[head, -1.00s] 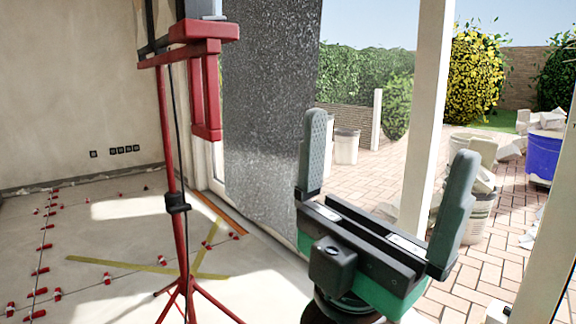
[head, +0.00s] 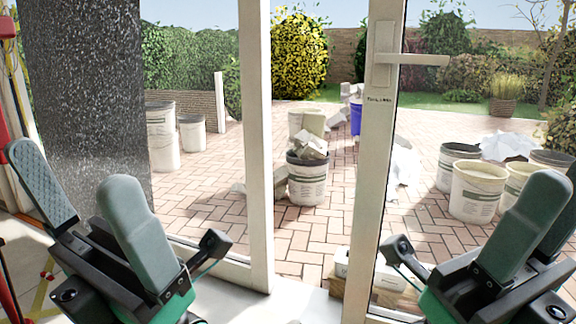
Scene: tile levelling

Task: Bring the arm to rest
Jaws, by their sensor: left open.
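My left gripper (head: 73,168) is at the lower left of the head view. Its two grey padded fingers point up and stand wide apart, with nothing between them. My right gripper (head: 556,190) is at the lower right, partly cut off by the picture's edge. Its grey fingers overlap in this view, so its opening cannot be judged. I see nothing held in it.
A dark speckled slab (head: 92,75) stands behind my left gripper. A white door frame (head: 257,140) and a door edge with a handle (head: 410,59) rise between the grippers. Outside are brick paving (head: 215,190), a rubble-filled bucket (head: 307,182) and several pale buckets (head: 476,193).

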